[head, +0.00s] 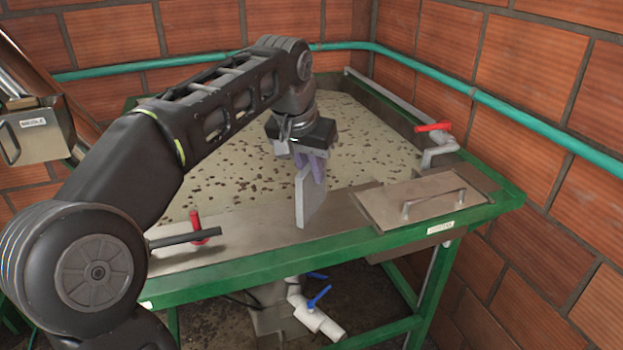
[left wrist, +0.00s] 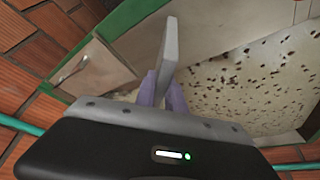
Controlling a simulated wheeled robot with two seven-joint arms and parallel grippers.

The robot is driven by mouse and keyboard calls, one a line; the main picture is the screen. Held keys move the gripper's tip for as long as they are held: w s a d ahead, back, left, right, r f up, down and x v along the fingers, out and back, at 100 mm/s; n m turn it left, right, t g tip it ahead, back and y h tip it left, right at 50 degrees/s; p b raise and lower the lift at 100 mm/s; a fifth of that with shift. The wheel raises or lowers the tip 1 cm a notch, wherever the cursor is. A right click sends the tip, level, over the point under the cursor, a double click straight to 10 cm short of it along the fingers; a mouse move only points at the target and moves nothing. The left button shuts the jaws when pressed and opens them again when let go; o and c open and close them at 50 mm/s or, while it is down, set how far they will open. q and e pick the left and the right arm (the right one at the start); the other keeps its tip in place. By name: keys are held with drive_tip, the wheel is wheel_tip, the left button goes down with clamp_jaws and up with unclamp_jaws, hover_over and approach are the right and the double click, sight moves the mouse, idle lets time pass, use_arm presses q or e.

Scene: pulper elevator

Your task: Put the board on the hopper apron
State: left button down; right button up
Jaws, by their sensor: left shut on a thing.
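A thin light grey board (head: 310,200) stands upright on edge, held in the purple fingers of my left gripper (head: 314,168). In the head view it is over the metal hopper apron (head: 262,230), the flat strip along the front of the green-framed hopper. I cannot tell whether its lower edge touches the apron. The left wrist view also shows the board (left wrist: 171,45) between the purple fingers (left wrist: 162,92), with the pale apron (left wrist: 215,22) beyond it. My right gripper is not in view.
A metal lid with a handle (head: 420,202) sits right of the board. A red-handled valve (head: 434,128) is at the back right, and a red fitting (head: 196,226) stands at the apron's left. Speckled pale contents (head: 365,140) lie behind. Bare apron shows on both sides of the board.

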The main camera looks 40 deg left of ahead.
use_arm(q)
wheel_tip(320, 180, down, 2)
drive_tip(key=shift+f, duration=0.1)
drive_tip(key=c, duration=1.4)
unclamp_jaws()
drive_tip(key=shift+f, duration=0.1)
